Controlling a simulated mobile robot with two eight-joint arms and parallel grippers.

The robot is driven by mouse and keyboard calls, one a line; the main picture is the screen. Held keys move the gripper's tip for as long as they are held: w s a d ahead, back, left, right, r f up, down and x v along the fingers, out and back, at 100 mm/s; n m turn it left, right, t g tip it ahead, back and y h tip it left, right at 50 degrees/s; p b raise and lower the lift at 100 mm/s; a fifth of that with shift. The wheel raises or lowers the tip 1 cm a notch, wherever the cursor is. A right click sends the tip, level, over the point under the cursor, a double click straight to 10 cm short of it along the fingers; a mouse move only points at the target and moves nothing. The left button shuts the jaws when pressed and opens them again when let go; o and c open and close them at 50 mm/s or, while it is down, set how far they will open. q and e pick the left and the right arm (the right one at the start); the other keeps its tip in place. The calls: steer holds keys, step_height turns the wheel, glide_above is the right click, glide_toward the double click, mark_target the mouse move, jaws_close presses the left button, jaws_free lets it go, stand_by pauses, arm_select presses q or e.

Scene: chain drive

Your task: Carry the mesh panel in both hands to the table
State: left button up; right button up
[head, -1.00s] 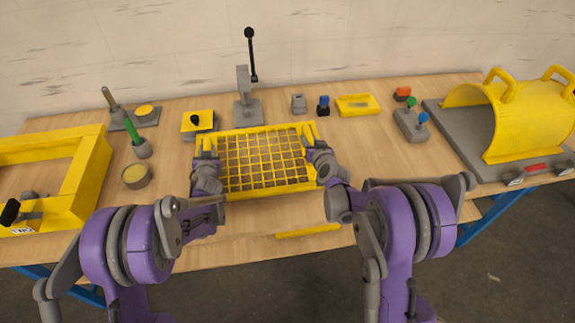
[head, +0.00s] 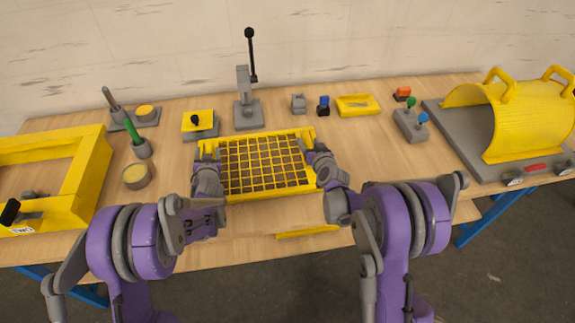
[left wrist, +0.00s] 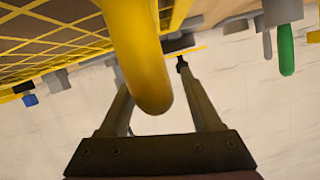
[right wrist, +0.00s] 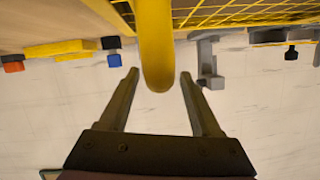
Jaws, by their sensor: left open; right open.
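The yellow mesh panel (head: 263,164) is level over the middle front of the wooden table (head: 360,150) and appears to rest on it, though contact beneath is hidden. My left gripper (head: 207,158) is at its left end and my right gripper (head: 316,152) at its right end. In the left wrist view, a yellow handle (left wrist: 138,55) of the panel stands between open fingers. In the right wrist view, the other yellow handle (right wrist: 155,50) lies between open fingers, with gaps on both sides.
A yellow frame (head: 85,175) stands at the left and a yellow curved cover (head: 525,115) at the right. A lever press (head: 247,105) and several small parts stand behind the panel. A yellow strip (head: 308,232) lies at the front edge. Table between panel and cover is clear.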

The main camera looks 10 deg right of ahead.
steer(key=shift+s, duration=0.1)
arm_select(q)
steer(key=v, duration=1.2)
arm_select(e)
steer(key=v, duration=1.2)
